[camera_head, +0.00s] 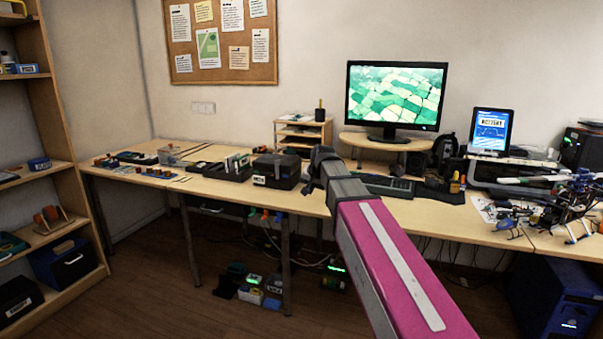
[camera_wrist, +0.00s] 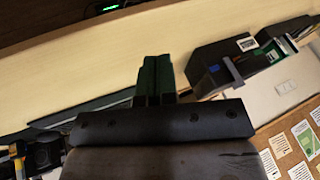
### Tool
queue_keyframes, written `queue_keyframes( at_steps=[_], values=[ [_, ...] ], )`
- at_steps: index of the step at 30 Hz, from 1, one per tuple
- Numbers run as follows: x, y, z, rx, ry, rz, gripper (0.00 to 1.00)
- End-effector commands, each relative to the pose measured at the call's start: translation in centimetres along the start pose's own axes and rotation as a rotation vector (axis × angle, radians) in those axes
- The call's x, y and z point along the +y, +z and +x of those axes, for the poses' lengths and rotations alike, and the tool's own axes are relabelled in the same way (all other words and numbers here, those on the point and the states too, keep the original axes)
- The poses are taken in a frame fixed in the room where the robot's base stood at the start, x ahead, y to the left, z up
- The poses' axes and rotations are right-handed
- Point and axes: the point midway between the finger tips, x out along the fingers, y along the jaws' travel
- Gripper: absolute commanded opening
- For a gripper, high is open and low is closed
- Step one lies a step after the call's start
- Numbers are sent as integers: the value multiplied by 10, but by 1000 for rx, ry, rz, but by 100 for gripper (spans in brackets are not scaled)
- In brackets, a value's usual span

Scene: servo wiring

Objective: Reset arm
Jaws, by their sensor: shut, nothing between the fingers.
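My arm, with a magenta link, reaches from the lower right of the head view toward the desk. My gripper (camera_head: 322,155) is at its far end, over the desk (camera_head: 225,190) between a black case and the keyboard. In the wrist view my gripper (camera_wrist: 156,66) shows two dark fingers side by side, shut with nothing held. The fingers point over the bare wooden desktop (camera_wrist: 120,55). The gripper's exact height above the desk is hard to tell.
The black case (camera_head: 277,170) stands left of my gripper, the keyboard (camera_head: 388,186) right of it. A monitor (camera_head: 396,98) stands behind. A helicopter model (camera_head: 570,200) and tablet (camera_head: 490,130) are at the right. Shelves (camera_head: 50,170) stand at the far left.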

Motion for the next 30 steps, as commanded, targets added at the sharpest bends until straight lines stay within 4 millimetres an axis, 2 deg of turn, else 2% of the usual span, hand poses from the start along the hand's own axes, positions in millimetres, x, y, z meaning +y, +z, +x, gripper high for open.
queue_keyframes(
  at_steps=[1,9,18,24,27,30],
  values=[
    [16,14,9,-15,18,-5,0],
    [104,92,62,-122,121,-59,0],
    [195,192,99,-262,218,-124,0],
    [243,254,110,-355,262,-164,0],
    [257,276,112,-388,275,-179,0],
    [266,288,113,-409,283,-188,0]
  ],
)
